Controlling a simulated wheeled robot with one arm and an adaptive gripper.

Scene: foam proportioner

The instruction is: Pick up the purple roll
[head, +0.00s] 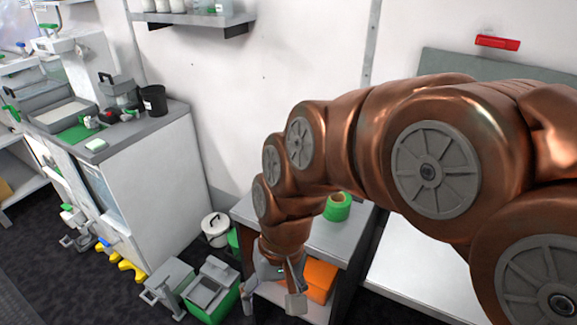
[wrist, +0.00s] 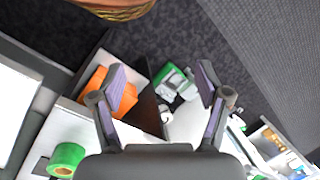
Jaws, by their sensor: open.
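I cannot make out a purple roll in either view. The only roll I see is a green one (head: 338,207), lying on the grey top of a small table (head: 335,235). It also shows at the lower left of the wrist view (wrist: 66,158). My gripper (head: 277,285) hangs pointing down beside the front of that table, to the left of the green roll and apart from it. In the wrist view my gripper (wrist: 162,76) has its two fingers spread wide with nothing between them.
An orange bin (head: 319,279) sits on the shelf under the small table. Green-and-grey boxes (head: 213,287) and a white bucket (head: 215,229) stand on the dark floor. A white cabinet (head: 150,185) with tools stands left.

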